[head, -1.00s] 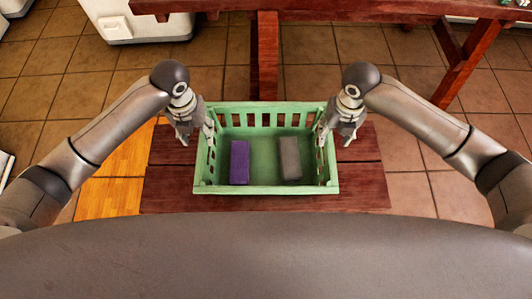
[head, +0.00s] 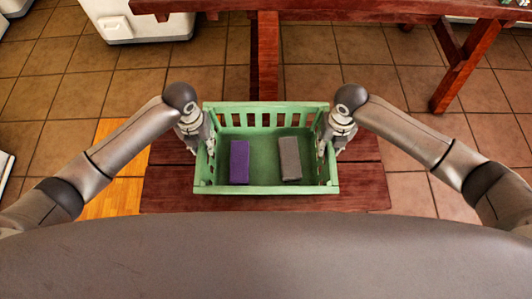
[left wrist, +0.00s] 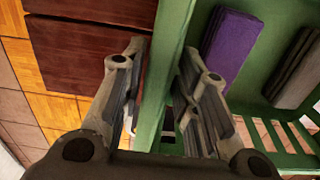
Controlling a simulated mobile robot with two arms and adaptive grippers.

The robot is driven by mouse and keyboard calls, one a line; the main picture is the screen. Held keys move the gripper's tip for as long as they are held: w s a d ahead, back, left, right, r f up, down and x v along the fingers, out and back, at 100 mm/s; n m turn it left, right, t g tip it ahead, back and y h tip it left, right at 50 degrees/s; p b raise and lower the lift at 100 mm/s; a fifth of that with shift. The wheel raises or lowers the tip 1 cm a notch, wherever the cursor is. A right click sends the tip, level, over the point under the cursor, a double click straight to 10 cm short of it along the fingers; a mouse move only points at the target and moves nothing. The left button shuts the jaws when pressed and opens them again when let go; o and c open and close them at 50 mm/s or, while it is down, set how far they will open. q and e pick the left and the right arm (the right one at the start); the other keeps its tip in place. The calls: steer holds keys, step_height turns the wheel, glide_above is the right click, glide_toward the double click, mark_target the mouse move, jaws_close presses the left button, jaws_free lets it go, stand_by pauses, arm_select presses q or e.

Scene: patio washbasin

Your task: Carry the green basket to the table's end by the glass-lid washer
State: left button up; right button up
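The green basket (head: 265,189) sits upright on a low dark red wooden surface (head: 170,185). A purple block (head: 239,162) and a grey block (head: 290,159) lie in it. My left gripper (head: 208,146) is at the basket's left side wall. In the left wrist view, my left gripper (left wrist: 160,78) is open, with one finger outside and one inside the wall of the basket (left wrist: 170,45). My right gripper (head: 325,143) is at the right side wall; its fingers are partly hidden and too small to judge.
A larger dark red table (head: 345,8) stands beyond, with legs reaching the tiled floor (head: 385,130). A white appliance (head: 145,22) is at the upper left; its lid is out of view. Floor between the basket and the far table looks clear.

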arm_select(q)
jaws_close()
arm_select(e)
jaws_close()
arm_select(q)
steer(key=shift+r, duration=0.2)
arm_select(e)
steer(key=shift+r, duration=0.25)
